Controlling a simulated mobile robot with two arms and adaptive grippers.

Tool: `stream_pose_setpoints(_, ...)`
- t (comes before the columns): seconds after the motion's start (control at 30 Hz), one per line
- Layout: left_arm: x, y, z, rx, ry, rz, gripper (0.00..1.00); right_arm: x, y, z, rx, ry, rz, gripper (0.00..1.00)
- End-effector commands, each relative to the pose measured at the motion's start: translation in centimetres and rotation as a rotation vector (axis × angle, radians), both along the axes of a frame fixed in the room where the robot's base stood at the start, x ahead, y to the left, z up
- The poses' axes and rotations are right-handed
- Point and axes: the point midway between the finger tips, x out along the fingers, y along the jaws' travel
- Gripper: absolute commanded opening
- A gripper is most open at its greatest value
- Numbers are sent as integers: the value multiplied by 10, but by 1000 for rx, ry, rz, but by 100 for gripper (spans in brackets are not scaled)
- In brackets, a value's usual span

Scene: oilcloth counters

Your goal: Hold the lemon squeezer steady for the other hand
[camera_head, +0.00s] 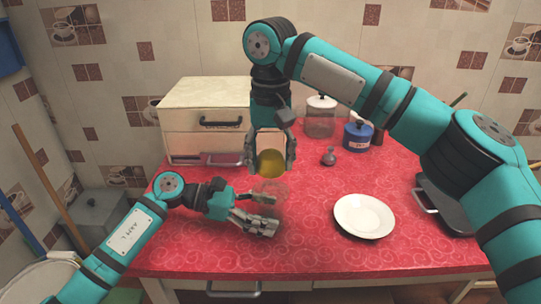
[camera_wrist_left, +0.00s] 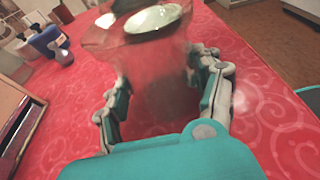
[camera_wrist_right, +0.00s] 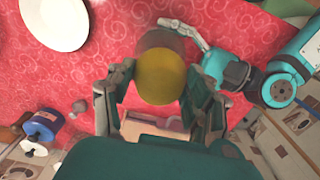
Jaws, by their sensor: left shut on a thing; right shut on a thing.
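The lemon squeezer (camera_head: 271,188) is see-through, with the red cloth showing through it. My left gripper (camera_head: 268,212) is shut on it; in the left wrist view the clear squeezer (camera_wrist_left: 150,75) stands between the two fingers. My right gripper (camera_head: 270,160) points down, shut on a yellow lemon (camera_head: 271,164), just above the squeezer. In the right wrist view the lemon (camera_wrist_right: 161,77) sits between the fingers and hides part of the squeezer (camera_wrist_right: 160,41). Whether lemon and squeezer touch, I cannot tell.
A white plate (camera_head: 364,216) lies to the right on the red cloth (camera_head: 320,255). A cream drawer box (camera_head: 200,93) stands behind on the left. A small grey bottle (camera_head: 328,156), a blue pot (camera_head: 357,137) and a glass jar (camera_head: 320,118) stand at the back.

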Motion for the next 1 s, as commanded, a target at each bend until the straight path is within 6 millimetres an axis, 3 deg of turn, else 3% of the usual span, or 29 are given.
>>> stream_pose_setpoints(1.0,-1,0,-1,1,3,-1,49,0,0,-20,0,1,0,27)
